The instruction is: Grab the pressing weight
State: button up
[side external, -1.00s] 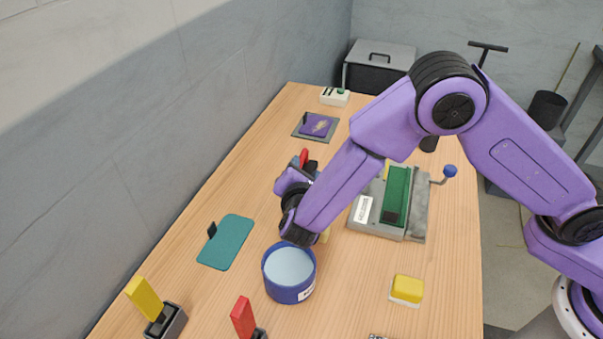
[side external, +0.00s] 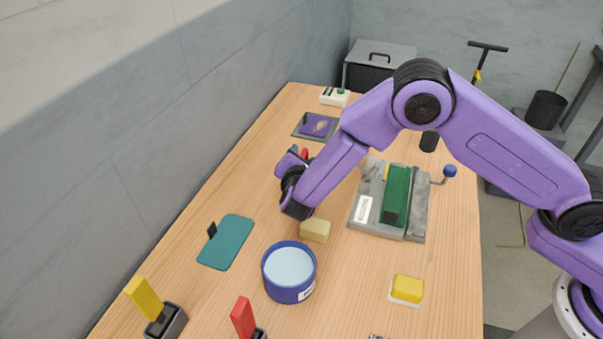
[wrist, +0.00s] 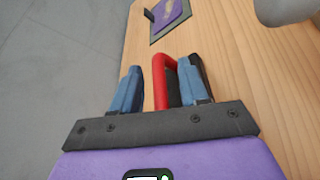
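The pressing weight appears to be the dark block with a red handle. In the wrist view, its red handle (wrist: 160,82) stands between the two blue fingers of my gripper (wrist: 159,75), with dark material just behind it. The fingers are apart, with a visible gap between the left finger and the handle; contact on the right side cannot be told. In the side external view, only a bit of the red handle (side external: 305,153) shows beyond my wrist, which hides most of the weight and the fingers.
A beige block (side external: 315,230) and a blue round tub (side external: 289,285) stand nearer the camera. The grey press with a green plate (side external: 396,195) is to the right. A purple pouch on a dark mat (side external: 318,125) lies beyond. A grey wall (side external: 150,130) borders the table's left.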

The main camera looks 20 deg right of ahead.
grip_shut()
dwell(1.1)
jog(key=shift+r, duration=0.1)
